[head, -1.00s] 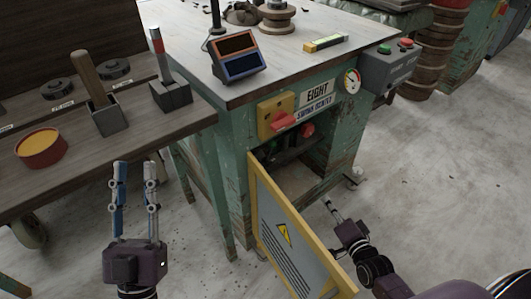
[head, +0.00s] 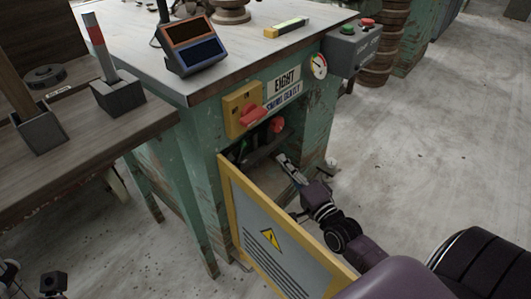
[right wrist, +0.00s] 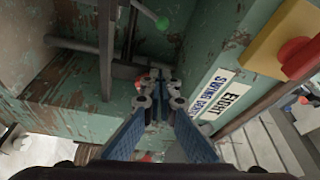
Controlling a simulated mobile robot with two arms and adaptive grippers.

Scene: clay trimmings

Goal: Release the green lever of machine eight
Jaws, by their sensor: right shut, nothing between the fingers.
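Machine eight is the worn green cabinet (head: 200,150) with a sign reading EIGHT (head: 287,80). Its yellow-framed door (head: 268,240) stands open. Inside the dark opening, a thin lever with a green knob (right wrist: 162,23) shows in the right wrist view. In the head view a small green bit (head: 243,148) shows there, partly in shadow. My right gripper (head: 283,160) reaches into the opening from the right, shut and empty. In the right wrist view its fingertips (right wrist: 160,88) are apart from the green knob, below it. Only a bit of my left gripper (head: 10,270) shows at the bottom left edge.
A yellow box with a red handle (head: 252,115) is on the cabinet front above the opening. A red knob (head: 277,125) sits at the opening's top. A gauge (head: 319,66) is at the right. The open door stands left of my right arm. Floor to the right is clear.

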